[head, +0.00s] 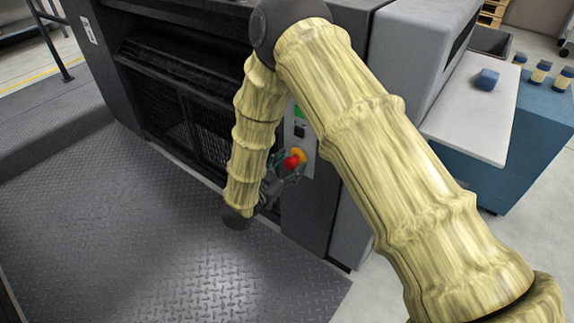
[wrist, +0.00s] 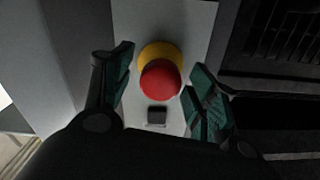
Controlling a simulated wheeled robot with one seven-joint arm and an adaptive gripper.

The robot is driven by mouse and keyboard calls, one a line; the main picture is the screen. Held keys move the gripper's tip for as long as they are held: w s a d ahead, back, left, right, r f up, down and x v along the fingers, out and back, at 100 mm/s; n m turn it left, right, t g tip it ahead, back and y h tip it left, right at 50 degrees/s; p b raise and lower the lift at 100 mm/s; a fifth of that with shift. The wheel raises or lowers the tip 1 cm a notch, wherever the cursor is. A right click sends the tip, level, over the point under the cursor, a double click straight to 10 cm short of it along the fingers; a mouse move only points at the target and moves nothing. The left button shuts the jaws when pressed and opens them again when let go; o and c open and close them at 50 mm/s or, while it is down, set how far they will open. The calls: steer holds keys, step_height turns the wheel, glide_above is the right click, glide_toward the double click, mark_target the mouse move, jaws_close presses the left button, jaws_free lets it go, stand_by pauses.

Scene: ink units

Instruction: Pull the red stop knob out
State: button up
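The red stop knob (head: 291,162) sits on a yellow collar (head: 299,155) on the grey control panel of the dark machine. In the wrist view the red knob (wrist: 160,80) is in the middle, with the yellow collar (wrist: 160,54) behind it. My gripper (wrist: 160,92) is open, with one green-padded finger on each side of the knob and a visible gap to both. In the head view my gripper (head: 282,170) is at the knob, partly hidden by my arm.
A green button (head: 299,112) is above the knob on the panel. A small dark square (wrist: 157,115) shows near the knob in the wrist view. Dark tread-plate floor (head: 150,240) lies clear in front. A white-topped blue cabinet (head: 470,110) stands at right.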

steer(key=v, duration=1.2)
stand_by(0.5)
